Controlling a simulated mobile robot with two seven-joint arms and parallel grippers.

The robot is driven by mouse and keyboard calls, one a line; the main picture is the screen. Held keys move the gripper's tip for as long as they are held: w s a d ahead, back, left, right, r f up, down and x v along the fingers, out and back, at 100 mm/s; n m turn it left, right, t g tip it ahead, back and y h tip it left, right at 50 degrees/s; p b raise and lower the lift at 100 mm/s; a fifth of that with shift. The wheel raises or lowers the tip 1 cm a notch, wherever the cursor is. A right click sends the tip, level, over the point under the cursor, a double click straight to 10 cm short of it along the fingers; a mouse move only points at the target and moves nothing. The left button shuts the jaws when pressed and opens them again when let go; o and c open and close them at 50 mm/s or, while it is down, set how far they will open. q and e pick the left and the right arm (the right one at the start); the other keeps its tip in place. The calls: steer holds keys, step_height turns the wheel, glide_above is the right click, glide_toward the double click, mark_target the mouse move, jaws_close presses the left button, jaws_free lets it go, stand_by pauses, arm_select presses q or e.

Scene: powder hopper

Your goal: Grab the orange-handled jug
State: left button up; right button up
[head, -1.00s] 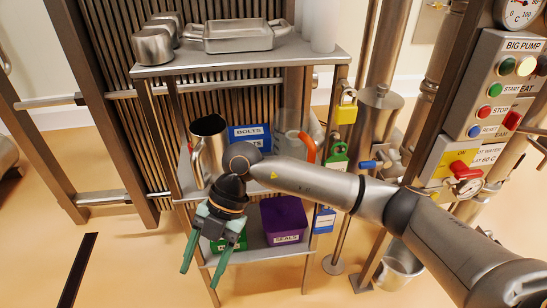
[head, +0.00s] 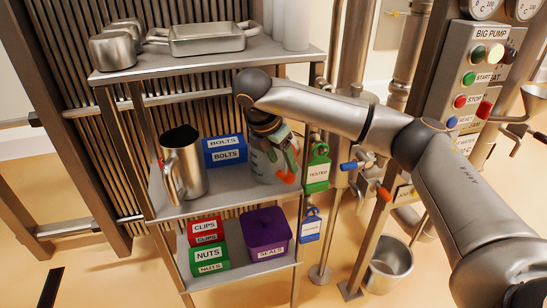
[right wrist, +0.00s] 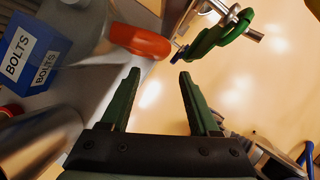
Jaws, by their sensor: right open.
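The orange-handled jug (head: 262,166) stands at the right end of the middle shelf, partly hidden behind my right gripper. Its body looks clear or pale, and its orange handle (head: 287,178) points toward the front right. My right gripper (head: 283,158) is open with green fingers and hangs over the handle side of the jug. In the right wrist view the gripper (right wrist: 160,75) is empty. There the orange handle (right wrist: 140,41) lies just beyond and left of the fingertips, not between them. My left gripper is out of view.
A steel pitcher (head: 182,165) and a blue BOLTS box (head: 225,151) share the middle shelf. A green tag or padlock (head: 318,168) hangs right of the jug, close to the gripper. Bins, including a purple one (head: 265,232), stand on the shelf below.

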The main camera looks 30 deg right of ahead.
steer(key=d+f, duration=0.2)
steer(key=w+d+f, duration=0.1)
steer(key=d+f, duration=0.1)
steer(key=shift+w+f, duration=0.15)
steer(key=shift+f, duration=0.2)
steer(key=shift+c, duration=0.2)
jaws_close()
stand_by(0.5)
